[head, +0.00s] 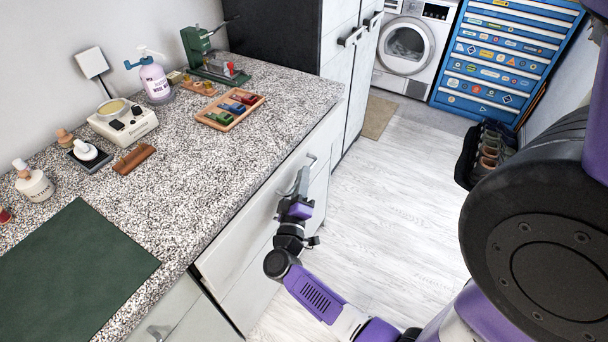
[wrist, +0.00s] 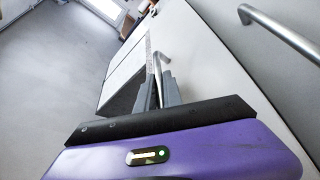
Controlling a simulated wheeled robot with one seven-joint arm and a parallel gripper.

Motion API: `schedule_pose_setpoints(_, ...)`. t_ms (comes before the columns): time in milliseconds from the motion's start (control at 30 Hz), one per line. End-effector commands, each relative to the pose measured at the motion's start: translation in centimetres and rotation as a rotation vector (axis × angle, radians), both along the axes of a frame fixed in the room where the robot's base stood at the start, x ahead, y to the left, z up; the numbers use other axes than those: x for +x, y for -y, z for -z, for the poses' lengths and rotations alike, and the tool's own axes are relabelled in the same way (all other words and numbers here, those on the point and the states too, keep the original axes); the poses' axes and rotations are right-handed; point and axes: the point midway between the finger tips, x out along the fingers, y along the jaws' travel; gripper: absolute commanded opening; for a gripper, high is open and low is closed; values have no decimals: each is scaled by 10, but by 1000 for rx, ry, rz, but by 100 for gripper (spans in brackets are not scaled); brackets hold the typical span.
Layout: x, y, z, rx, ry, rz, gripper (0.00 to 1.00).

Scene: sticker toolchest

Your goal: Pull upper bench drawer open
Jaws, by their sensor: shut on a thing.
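The upper bench drawer (head: 240,238) is a pale front just under the speckled countertop. In the wrist view, my gripper's grey fingers (wrist: 160,88) are closed around a metal bar handle (wrist: 161,54), whose end shows between and above the tips. Much of the held handle is hidden by the fingers. I cannot tell for sure whether the drawer front stands out from the bench.
A second bar handle (wrist: 282,32) lies to the right in the wrist view. The speckled countertop (head: 225,165) holds a wooden tray (head: 229,122), a green mat (head: 75,270) and several small items. The pale floor (head: 385,215) right of the bench is clear.

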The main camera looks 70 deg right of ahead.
Motion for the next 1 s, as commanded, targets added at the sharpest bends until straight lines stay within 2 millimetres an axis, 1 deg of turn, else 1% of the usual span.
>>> schedule_pose_setpoints(1000, -9, 12, -2, 11, 10, 5, 0)
